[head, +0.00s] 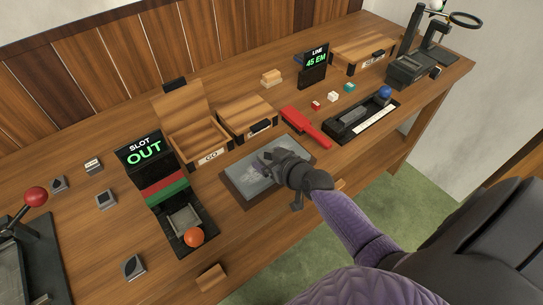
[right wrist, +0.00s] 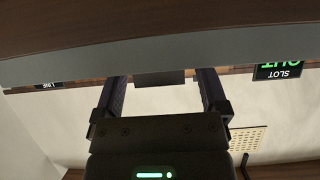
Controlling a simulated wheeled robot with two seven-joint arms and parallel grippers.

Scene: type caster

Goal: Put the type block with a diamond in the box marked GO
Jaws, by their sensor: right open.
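The box marked GO (head: 200,143) stands left of centre at the back in the head view, with its lid up and its wooden inside showing. Several small grey type blocks lie on the left of the table: one at the front (head: 133,266), one further back (head: 105,200), one near the lever (head: 58,184) and a paler one (head: 93,166). Their face marks are too small to read, so I cannot tell which has a diamond. My right gripper (head: 268,160) is low over a grey slab; its fingers are apart in the right wrist view (right wrist: 160,90). My left gripper is out of view.
The grey slab (head: 240,183) lies at the table's middle. A closed box (head: 245,117), red tool (head: 305,127) and black tray (head: 360,120) lie right. A red-knobbed lever (head: 35,196) stands far left.

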